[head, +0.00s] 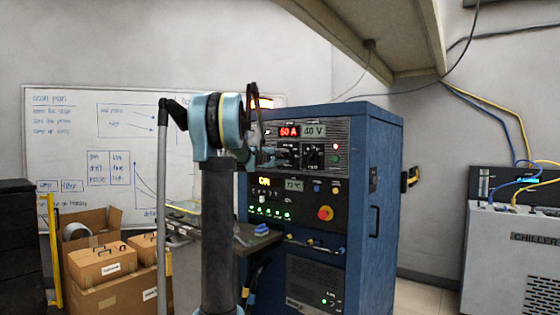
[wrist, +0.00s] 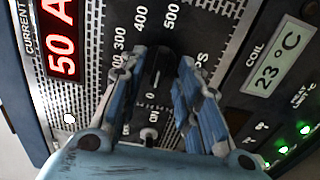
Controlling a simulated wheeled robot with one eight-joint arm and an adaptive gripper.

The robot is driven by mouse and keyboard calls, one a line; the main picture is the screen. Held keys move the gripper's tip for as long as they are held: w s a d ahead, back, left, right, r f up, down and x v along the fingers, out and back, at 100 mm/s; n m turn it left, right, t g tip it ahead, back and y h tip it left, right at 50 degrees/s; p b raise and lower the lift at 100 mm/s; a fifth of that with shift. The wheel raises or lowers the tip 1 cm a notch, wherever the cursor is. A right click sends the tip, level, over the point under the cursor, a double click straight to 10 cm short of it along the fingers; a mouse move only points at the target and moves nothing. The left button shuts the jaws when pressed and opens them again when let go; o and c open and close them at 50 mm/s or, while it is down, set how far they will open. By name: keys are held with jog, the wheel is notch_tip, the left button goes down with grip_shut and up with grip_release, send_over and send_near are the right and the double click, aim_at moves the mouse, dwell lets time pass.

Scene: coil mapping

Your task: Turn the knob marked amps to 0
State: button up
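The amps knob (wrist: 157,68) is a black bar-shaped knob on the dark control panel, in the middle of the wrist view. Scale numbers up to 500 stand around it, and its label is partly hidden, with only "PS" showing. My gripper (wrist: 164,75) has its two blue ribbed fingers on either side of the knob, close against it, and looks shut on it. The red current display (wrist: 62,40) reads 50 A. In the head view, my gripper (head: 285,155) is at the panel below the red display (head: 289,132), and the knob is hard to make out.
The blue cabinet (head: 372,200) also carries a black selector, a 40 V display (head: 314,131) and a red emergency button (head: 325,213). A shelf with a small blue item (head: 262,229) juts out in front. Cardboard boxes (head: 103,262) stand at left, a chiller (head: 515,255) at right.

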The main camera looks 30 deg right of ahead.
jog(key=v, duration=1.1)
jog(key=shift+s+a, duration=0.15)
jog(key=shift+a, duration=0.15)
jog(key=shift+f, duration=0.15)
